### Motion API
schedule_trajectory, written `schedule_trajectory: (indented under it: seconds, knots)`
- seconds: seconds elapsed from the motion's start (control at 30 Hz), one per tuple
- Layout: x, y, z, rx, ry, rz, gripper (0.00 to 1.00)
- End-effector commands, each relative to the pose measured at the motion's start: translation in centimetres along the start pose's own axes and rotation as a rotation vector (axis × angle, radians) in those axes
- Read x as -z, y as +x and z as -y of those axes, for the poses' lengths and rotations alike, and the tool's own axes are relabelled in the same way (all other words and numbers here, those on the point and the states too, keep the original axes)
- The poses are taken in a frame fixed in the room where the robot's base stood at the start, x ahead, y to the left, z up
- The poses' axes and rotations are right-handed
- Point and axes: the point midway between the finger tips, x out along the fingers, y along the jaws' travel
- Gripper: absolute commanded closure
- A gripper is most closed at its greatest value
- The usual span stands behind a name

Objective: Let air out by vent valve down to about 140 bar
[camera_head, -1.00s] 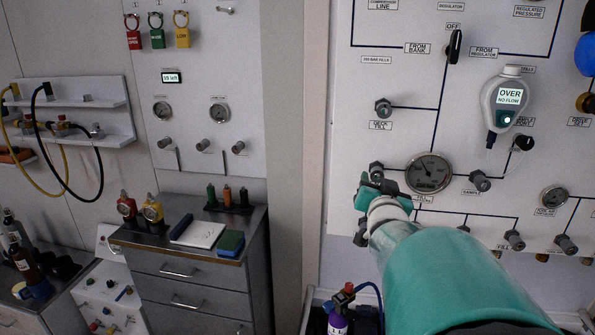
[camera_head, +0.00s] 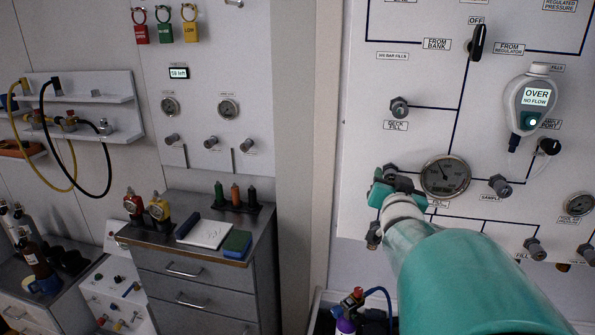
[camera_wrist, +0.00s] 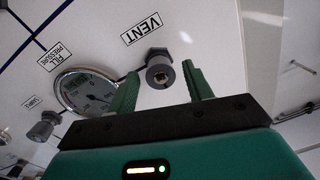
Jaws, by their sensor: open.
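The vent valve (camera_wrist: 160,70) is a dark round knob beside the VENT label (camera_wrist: 142,28) in the wrist view. My gripper (camera_wrist: 160,86) is open, with one green finger on either side of the knob; I cannot tell whether they touch it. In the head view my gripper (camera_head: 392,186) is at the panel, left of the fill pressure gauge (camera_head: 445,177), and partly covers the vent valve (camera_head: 391,170). The gauge also shows in the wrist view (camera_wrist: 88,92), tilted; its reading is too small to tell.
The sample valve (camera_head: 500,185) is right of the gauge, and the deck fill valve (camera_head: 399,107) is above. A hand-held meter (camera_head: 535,100) reading OVER, NO FLOW hangs at the right. A drawer cabinet (camera_head: 200,270) stands at the left.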

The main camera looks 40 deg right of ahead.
Motion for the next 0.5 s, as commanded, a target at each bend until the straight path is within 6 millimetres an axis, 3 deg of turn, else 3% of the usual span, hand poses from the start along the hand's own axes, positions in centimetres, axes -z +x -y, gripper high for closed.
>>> schedule_trajectory:
  seconds: [0.1, 0.33, 0.5]
  knots:
    - [-0.05, -0.06, -0.01, 0.000, 0.000, 0.001, 0.49]
    - [-0.02, -0.06, -0.03, -0.001, 0.000, 0.001, 0.93]
    - [-0.02, 0.02, -0.04, -0.001, -0.005, 0.001, 0.93]
